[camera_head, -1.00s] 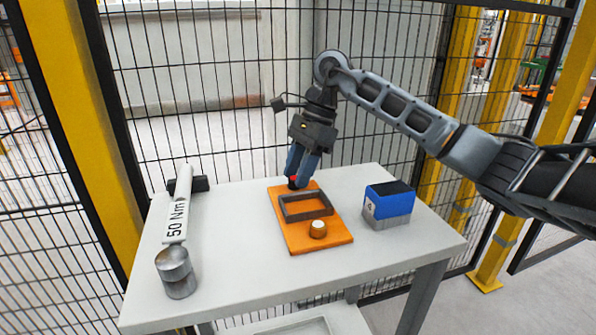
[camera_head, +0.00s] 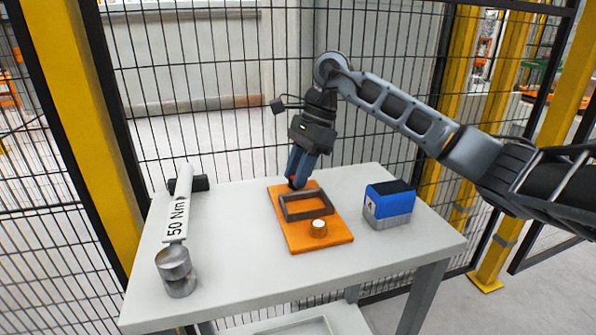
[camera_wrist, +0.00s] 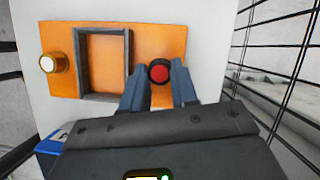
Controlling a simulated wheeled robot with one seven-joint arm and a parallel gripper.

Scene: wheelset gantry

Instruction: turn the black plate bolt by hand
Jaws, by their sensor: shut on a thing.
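The orange plate (camera_head: 335,235) lies on the table with a raised dark rectangular frame (camera_head: 325,208) on it. A black-rimmed bolt with a red top (camera_wrist: 159,71), which I take for the black plate bolt, stands at the plate's far end, beyond the frame. My gripper (camera_head: 297,182) points down at that end, its blue fingers shut on this bolt. In the wrist view the bolt's head shows between the two fingertips. A second bolt with a pale top and brass-coloured side (camera_wrist: 53,63) stands at the plate's other end, apart from my gripper.
A blue and grey box (camera_head: 388,204) stands right of the plate. The grey table (camera_head: 250,290) is clear in front. Black mesh fencing (camera_head: 225,130) stands behind.

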